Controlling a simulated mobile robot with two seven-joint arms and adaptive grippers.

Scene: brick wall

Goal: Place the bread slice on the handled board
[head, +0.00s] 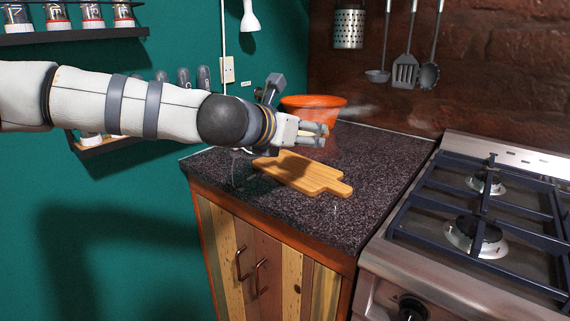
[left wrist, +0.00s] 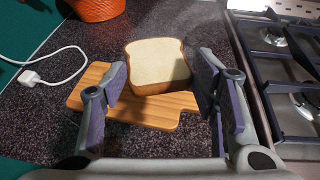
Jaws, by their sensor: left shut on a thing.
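The bread slice (left wrist: 158,62) has a pale face and brown crust. In the left wrist view it sits between the finger pads of my left gripper (left wrist: 165,92). My left gripper (head: 315,134) is shut on the slice and holds it over the back of the handled board; only a pale sliver of bread shows there in the head view. The handled board (head: 303,172) is light wood and lies flat on the dark counter, its handle towards the front right. It also shows below the bread in the left wrist view (left wrist: 150,110). My right gripper is not in view.
An orange pot (head: 312,105) stands on the counter (head: 375,160) behind the board. A gas stove (head: 480,230) adjoins on the right. A white cable with a plug (left wrist: 35,76) lies left of the board. Utensils hang on the brick wall.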

